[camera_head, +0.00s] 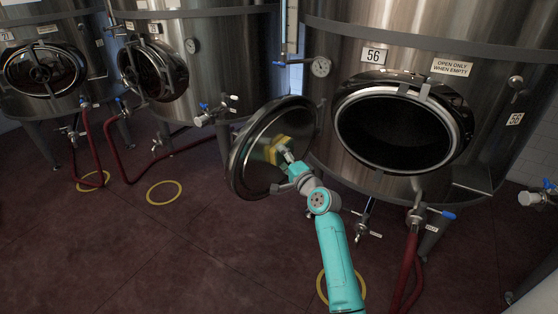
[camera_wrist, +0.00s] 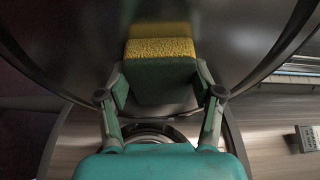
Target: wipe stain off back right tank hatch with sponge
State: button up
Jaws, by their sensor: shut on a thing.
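In the head view, the round steel hatch door (camera_head: 248,162) of tank 56 stands swung open to the left of its opening (camera_head: 398,130). My gripper (camera_head: 284,153) is at the inner face of this door, shut on a yellow and green sponge (camera_head: 270,148). In the wrist view, the sponge (camera_wrist: 160,62) sits between the two fingers (camera_wrist: 163,88), yellow side away from me and close to the door face (camera_wrist: 235,40). It looks to be touching the door, though the contact edge is dark. I see no stain; the sponge and my gripper cover part of the face.
Yellow floor rings (camera_head: 164,192) mark the dark red floor, which is open at front left.

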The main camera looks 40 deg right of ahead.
jog(key=d, duration=0.2)
jog(key=w+d, duration=0.1)
jog(key=d, duration=0.1)
dwell(0.4)
jog(key=shift+a, duration=0.1)
jog(key=shift+s+a, duration=0.2)
jog(key=shift+a, duration=0.9)
jog(key=shift+s+a, duration=0.15)
jog(key=shift+a, duration=0.95)
jog(key=shift+s+a, duration=0.35)
jog(key=shift+a, duration=0.75)
jog(key=shift+s+a, duration=0.35)
jog(key=shift+a, duration=0.8)
jog(key=shift+s+a, duration=0.35)
jog(key=shift+a, duration=0.75)
jog(key=s+d, duration=0.1)
jog(key=s, duration=0.5)
jog(key=shift+d, duration=0.2)
